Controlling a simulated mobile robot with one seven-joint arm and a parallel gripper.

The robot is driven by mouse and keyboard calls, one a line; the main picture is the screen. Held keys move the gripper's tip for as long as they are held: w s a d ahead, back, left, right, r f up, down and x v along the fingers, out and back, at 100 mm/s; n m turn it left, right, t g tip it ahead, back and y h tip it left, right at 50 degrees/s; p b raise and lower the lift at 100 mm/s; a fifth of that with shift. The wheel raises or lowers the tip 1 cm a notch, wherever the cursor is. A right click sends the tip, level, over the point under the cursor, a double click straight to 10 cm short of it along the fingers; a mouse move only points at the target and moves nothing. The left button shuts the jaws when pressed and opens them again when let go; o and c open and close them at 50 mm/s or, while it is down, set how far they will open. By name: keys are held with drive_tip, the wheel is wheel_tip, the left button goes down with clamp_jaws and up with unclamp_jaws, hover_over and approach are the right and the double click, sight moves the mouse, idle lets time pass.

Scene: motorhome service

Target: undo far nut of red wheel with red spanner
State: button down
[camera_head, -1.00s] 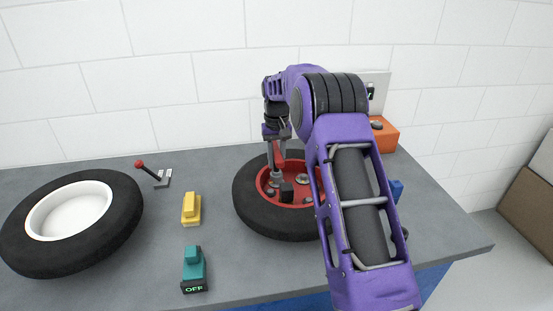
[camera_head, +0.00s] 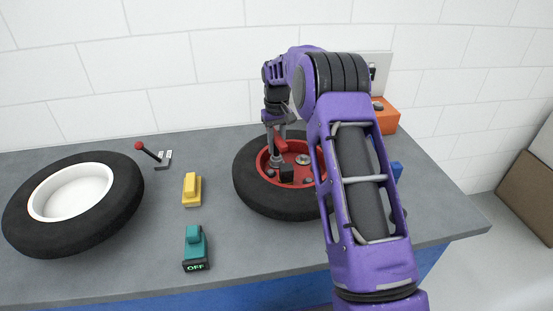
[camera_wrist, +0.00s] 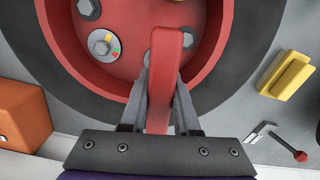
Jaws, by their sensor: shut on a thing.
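The red wheel (camera_head: 300,172), a red rim inside a black tyre, lies flat on the bench under my arm. My gripper (camera_head: 279,122) is over its far left part. In the wrist view my gripper (camera_wrist: 160,110) is shut on the red spanner (camera_wrist: 162,85), whose red handle runs from between the fingers over the rim. The red handle (camera_head: 281,145) also shows in the head view. A grey hex nut (camera_wrist: 156,50) is partly behind the spanner, and I cannot tell whether the spanner is seated on it. Another nut (camera_wrist: 89,8) is clear.
A white-rimmed wheel (camera_head: 72,192) lies at the left. A yellow block (camera_head: 192,190), a teal device reading OFF (camera_head: 195,249) and a red-knobbed lever (camera_head: 153,155) stand between the wheels. An orange box (camera_head: 385,117) is at the back right; a blue object (camera_head: 396,171) is beside my arm.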

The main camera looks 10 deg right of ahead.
idle(0.3)
drive_tip(key=shift+n+p, duration=0.4)
drive_tip(key=shift+n, duration=0.9)
drive_tip(key=shift+n+p, duration=0.45)
drive_tip(key=shift+n, duration=0.65)
drive_tip(key=shift+n, duration=1.3)
